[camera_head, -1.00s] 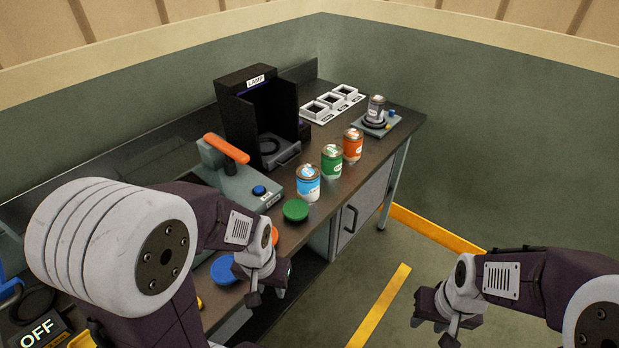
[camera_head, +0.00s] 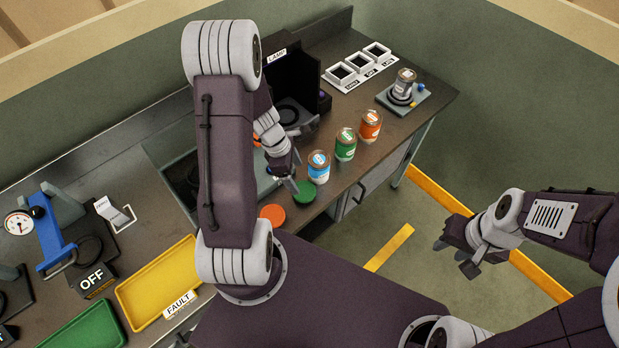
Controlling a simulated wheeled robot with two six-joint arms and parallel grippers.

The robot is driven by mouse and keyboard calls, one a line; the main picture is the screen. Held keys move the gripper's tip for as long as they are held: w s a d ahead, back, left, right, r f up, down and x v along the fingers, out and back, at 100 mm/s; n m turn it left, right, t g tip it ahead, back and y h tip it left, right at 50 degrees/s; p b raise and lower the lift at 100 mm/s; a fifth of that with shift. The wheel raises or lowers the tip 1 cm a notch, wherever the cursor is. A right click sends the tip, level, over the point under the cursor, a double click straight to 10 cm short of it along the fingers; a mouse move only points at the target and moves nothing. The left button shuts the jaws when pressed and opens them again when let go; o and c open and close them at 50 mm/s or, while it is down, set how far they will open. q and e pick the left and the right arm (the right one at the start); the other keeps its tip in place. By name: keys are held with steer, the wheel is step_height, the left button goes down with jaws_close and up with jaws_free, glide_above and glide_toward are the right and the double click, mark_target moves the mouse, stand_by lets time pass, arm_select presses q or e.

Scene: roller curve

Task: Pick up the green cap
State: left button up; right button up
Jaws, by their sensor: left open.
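The green cap (camera_head: 304,193) is a flat round disc on the bench near its front edge, left of the blue-labelled can (camera_head: 319,167). My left gripper (camera_head: 294,183) points down at the cap's back left edge, very close to it. I cannot tell whether the fingers touch it. The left gripper is open, and its fingers partly overlap the cap in the picture. My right gripper (camera_head: 454,254) hangs over the floor to the right, away from the bench, and its fingers look apart.
An orange cap (camera_head: 272,215) lies left of the green one. Green-labelled (camera_head: 345,145) and orange-labelled (camera_head: 370,126) cans stand to the right. The black lamp box (camera_head: 287,75) stands behind. A yellow tray (camera_head: 150,298) and a green tray (camera_head: 88,332) lie at left.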

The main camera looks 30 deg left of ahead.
mark_target(304, 191)
arm_select(q)
steer(key=f, duration=0.1)
steer(key=s+f, duration=0.1)
steer(key=shift+s+f+b, duration=0.25)
steer(key=shift+f+b, duration=0.05)
steer(key=shift+w+d+f, duration=0.15)
steer(key=shift+w+f, duration=0.45)
steer(key=shift+f, duration=0.05)
steer(key=shift+w+d+f, duration=0.15)
steer(key=shift+w+f, duration=0.4)
steer(key=shift+f, duration=0.05)
steer(key=b+x, duration=0.1)
steer(key=x, duration=0.1)
steer(key=shift+s+d+f, duration=0.15)
steer(key=shift+d+f, duration=0.1)
steer(key=shift+f, duration=0.15)
steer(key=shift+s+f, duration=0.15)
steer(key=shift+f, duration=0.05)
steer(key=shift+c, duration=0.9)
steer(key=shift+w, duration=0.25)
steer(key=c, duration=0.8)
steer(key=shift+s, duration=0.15)
arm_select(e)
steer(key=shift+s+a+f, duration=0.1)
steer(key=shift+a+f, duration=0.05)
steer(key=shift+f, duration=0.45)
steer(key=shift+a+f, duration=0.15)
steer(key=shift+f, duration=0.45)
